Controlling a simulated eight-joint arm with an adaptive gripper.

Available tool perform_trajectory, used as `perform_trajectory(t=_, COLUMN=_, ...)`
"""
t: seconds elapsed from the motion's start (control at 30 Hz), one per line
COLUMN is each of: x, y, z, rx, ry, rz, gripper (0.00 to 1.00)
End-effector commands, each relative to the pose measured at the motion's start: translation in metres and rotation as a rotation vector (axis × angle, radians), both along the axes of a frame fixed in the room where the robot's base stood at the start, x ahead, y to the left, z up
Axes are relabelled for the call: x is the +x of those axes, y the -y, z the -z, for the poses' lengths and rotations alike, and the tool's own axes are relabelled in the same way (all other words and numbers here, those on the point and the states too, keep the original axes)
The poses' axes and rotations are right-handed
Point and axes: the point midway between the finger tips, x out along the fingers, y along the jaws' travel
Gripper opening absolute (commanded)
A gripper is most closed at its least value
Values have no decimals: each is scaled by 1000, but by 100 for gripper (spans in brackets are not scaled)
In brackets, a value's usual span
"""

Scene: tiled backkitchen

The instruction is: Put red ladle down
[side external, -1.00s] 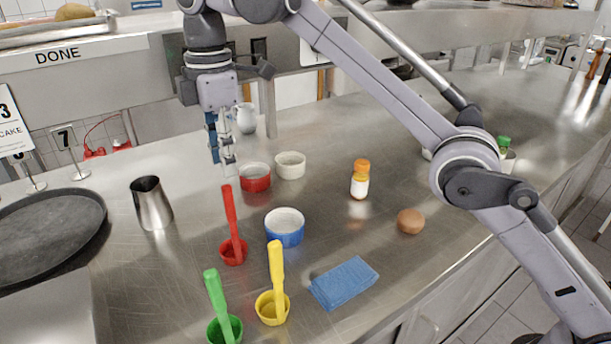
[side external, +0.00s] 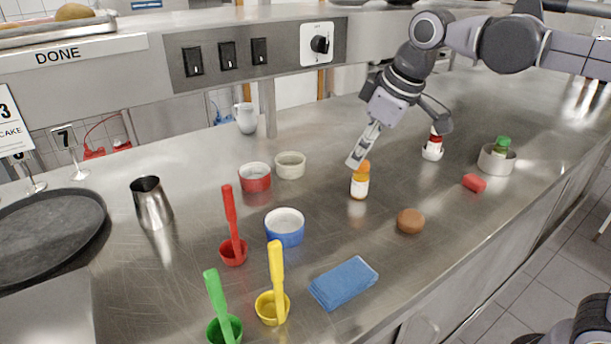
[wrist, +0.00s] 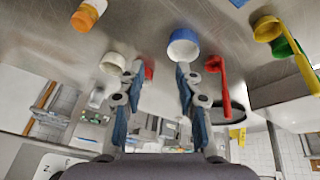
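The red ladle (side external: 233,230) stands on the steel counter with its bowl down and its handle pointing up. It is left of the blue ramekin (side external: 285,229). My gripper (side external: 357,162) is well to the right of the ladle, raised over the counter near the orange-capped bottle (side external: 360,181). In the wrist view, the fingers of my gripper (wrist: 158,80) are spread apart with nothing held between them. The red ladle (wrist: 224,92) shows to the right of the fingers there, clear of them.
Yellow (side external: 276,290) and green (side external: 222,315) ladles stand in front. A blue cloth (side external: 343,283) and a brown round item (side external: 411,221) lie to the right. Red (side external: 254,178) and white (side external: 290,165) ramekins sit behind. A metal jug (side external: 152,204) stands left.

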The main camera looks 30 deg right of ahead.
Motion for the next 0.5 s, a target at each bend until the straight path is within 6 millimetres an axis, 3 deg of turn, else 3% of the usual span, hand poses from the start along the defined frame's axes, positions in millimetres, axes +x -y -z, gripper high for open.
perform_trajectory(t=0.2, x=-56, y=43, z=54, rx=82, ry=85, rz=226, gripper=34)
perform_trajectory(t=0.5, x=-109, y=74, z=122, rx=175, ry=177, rz=448, gripper=34)
